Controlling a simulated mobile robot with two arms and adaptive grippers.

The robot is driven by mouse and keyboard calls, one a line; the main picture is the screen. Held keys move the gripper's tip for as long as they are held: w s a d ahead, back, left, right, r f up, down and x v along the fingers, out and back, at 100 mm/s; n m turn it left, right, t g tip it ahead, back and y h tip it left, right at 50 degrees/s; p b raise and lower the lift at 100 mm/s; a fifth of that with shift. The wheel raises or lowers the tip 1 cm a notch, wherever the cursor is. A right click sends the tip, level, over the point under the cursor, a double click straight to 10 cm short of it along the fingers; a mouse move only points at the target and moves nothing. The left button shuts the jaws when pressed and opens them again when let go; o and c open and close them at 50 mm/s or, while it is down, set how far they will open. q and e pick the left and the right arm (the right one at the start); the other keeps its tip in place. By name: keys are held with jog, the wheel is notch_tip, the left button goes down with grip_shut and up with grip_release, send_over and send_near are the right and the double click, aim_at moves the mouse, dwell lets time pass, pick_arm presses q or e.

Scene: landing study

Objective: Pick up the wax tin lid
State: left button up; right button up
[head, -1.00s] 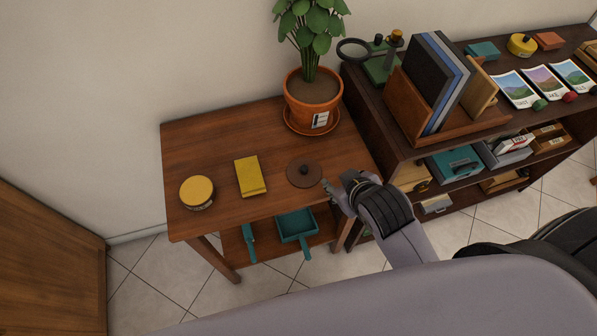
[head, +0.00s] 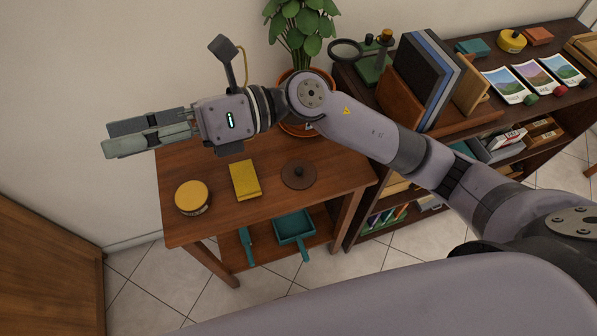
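A brown round lid with a small dark knob (head: 298,175) lies flat on the small wooden table, right of a yellow pad. A round tin with a yellow top (head: 191,197) stands at the table's left. I cannot tell for sure which of these is the wax tin lid. My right gripper (head: 108,140) is raised at the upper left, above the table, pointing left. Its two fingers lie close together in this view, so its opening is unclear. I see nothing held in it. My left gripper is out of view.
The table (head: 222,222) also bears a yellow pad (head: 245,180) and a potted plant (head: 300,20), partly hidden by my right arm. A teal dustpan (head: 294,226) lies on the lower shelf. A dark bookcase (head: 455,140) with books and cards stands right.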

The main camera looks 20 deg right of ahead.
notch_tip(320, 180, down, 5)
jog(key=s+n+g+h, duration=0.1)
jog(key=n+h, duration=0.3)
jog(key=n+t+h, duration=0.3)
jog(key=t+h, duration=0.1)
jog(key=h, duration=1.2)
send_over(299, 169)
notch_tip(299, 169, down, 11)
jog(key=f+p, duration=0.1)
jog(key=f, duration=1)
jog(key=shift+s+a+p, duration=0.1)
jog(key=shift+s+p, duration=0.1)
jog(key=shift+p, duration=0.15)
jog(key=shift+w+f+p, duration=0.15)
jog(key=shift+f+p, duration=0.5)
jog(key=shift+f, duration=2.5)
grip_shut()
